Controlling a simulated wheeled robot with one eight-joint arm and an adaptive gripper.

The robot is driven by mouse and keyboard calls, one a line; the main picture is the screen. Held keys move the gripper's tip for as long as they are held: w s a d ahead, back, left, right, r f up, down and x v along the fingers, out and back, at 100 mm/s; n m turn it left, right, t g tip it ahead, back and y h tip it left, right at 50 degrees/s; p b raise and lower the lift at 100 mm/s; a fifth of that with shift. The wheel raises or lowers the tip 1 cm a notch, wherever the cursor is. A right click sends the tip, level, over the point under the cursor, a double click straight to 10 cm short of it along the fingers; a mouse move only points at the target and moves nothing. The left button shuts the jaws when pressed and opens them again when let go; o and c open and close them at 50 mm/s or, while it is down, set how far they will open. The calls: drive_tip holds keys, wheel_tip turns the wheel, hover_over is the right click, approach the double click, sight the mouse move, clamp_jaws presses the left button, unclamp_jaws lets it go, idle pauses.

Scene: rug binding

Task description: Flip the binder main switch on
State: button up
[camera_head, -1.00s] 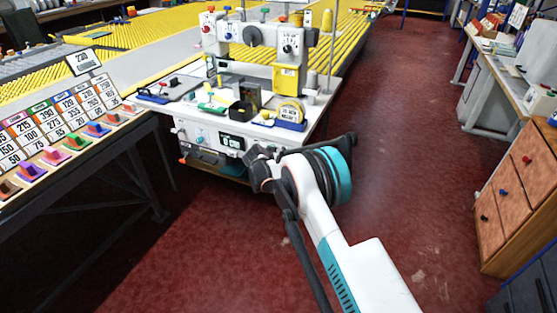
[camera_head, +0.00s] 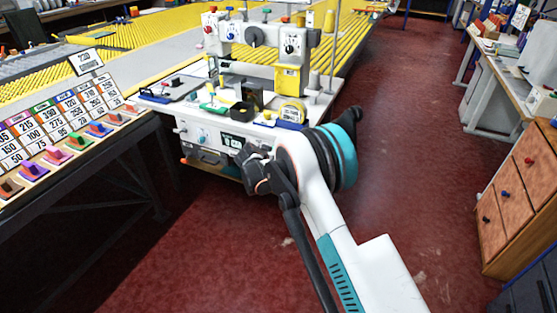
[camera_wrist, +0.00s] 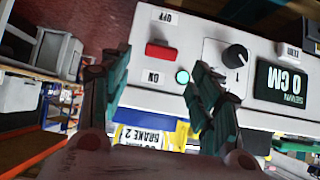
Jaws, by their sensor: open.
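The main switch, a red rocker (camera_wrist: 163,50), sits on the white front panel of the binder (camera_head: 210,133). The wrist view shows it upside down, between an OFF label (camera_wrist: 167,17) and an ON label (camera_wrist: 152,77). A round green lamp (camera_wrist: 182,76) beside the ON label looks bright. I cannot tell which way the rocker is tipped. My gripper (camera_wrist: 161,66) is open, its teal fingers on either side of the switch in the picture, apparently without touching it. In the head view my gripper (camera_head: 252,172) is at the binder's front, and the switch is hidden behind my arm.
A yellow BRAKE 2 label (camera_wrist: 145,137) shows below. A sample board (camera_head: 75,125) stands left; red floor is clear right of my arm.

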drive_tip(key=v, duration=0.5)
idle(0.3)
